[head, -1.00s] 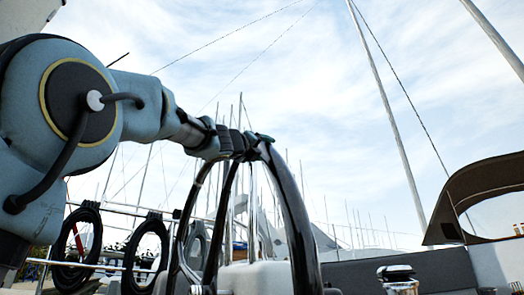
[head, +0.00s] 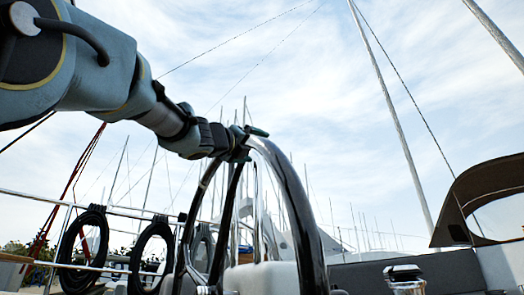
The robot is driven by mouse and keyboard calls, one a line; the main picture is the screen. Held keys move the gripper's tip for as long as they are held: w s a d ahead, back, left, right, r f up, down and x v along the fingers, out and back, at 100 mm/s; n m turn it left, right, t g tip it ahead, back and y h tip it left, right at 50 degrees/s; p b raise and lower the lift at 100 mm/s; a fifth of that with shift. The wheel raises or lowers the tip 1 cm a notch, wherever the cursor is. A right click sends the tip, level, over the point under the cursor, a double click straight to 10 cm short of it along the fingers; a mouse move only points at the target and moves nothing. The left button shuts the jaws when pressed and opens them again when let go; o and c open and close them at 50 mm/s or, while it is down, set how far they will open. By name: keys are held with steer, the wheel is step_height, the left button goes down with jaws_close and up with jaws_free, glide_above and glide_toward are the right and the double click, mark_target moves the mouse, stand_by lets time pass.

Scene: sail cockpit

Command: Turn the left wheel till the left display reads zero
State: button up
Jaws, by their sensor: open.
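A large steering wheel with a black and shiny rim (head: 292,205) stands upright in the lower middle of the head view. Its lower part is cut off by the frame. My gripper (head: 246,145) is at the top of this rim, with its fingers on either side of it. The fingers are open; whether they touch the rim cannot be told. My arm reaches in from the upper left. No display is in view, so no reading shows.
A pale pedestal (head: 262,277) stands behind the wheel. A chrome winch (head: 404,277) and a brown canvas hood (head: 478,195) are at the right. Open sky lies above the wheel.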

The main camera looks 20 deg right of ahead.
steer(key=shift+v, duration=1.2)
